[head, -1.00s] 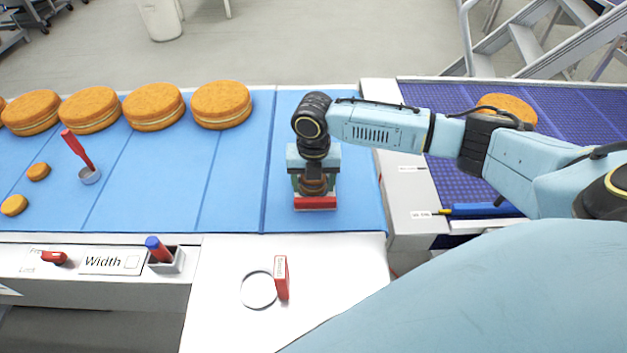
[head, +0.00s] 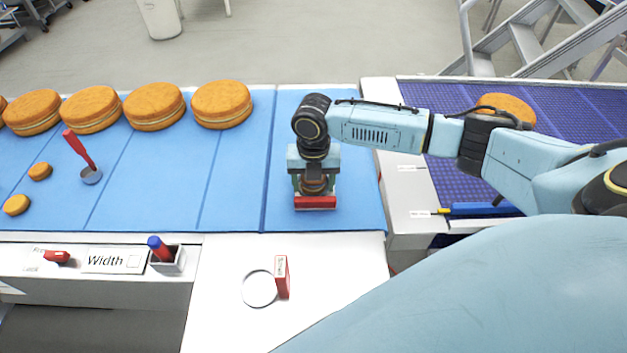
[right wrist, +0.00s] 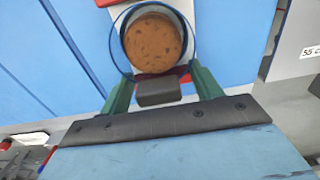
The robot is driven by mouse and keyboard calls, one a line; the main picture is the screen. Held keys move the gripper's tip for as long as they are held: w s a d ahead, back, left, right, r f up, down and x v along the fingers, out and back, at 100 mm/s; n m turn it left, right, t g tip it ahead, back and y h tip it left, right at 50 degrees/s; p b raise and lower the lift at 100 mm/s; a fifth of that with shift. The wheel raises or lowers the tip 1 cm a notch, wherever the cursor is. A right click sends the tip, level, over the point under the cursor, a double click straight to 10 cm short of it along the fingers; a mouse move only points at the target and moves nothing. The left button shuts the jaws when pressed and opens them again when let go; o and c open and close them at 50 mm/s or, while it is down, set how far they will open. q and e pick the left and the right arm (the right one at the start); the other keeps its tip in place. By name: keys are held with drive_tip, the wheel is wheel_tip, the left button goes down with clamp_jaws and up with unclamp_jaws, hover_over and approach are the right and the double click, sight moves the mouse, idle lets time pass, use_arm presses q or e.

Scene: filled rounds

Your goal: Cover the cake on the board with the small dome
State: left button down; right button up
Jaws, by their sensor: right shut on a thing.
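My right gripper (right wrist: 162,88) is over the board (head: 315,203), on the blue belt in the head view. The board has a red front edge; its white top and red end also show in the right wrist view. A round brown cake (right wrist: 153,43) is there, partly hidden under my gripper in the head view. A clear, blue-rimmed round cover, seemingly the small dome (right wrist: 119,55), shows around the cake. A dark grey block (right wrist: 158,92) lies between my green fingers, which are shut on the dome. I cannot tell whether its rim touches the board. My left gripper is out of view.
Several large filled cakes (head: 222,105) stand along the belt's far side. A purple belt lies right.

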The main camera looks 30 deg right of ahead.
drive_tip(key=shift+f, duration=0.2)
drive_tip(key=o, duration=1.3)
wheel_tip(320, 180, up, 7)
drive_tip(key=p, duration=0.7)
drive_tip(key=shift+p, duration=0.4)
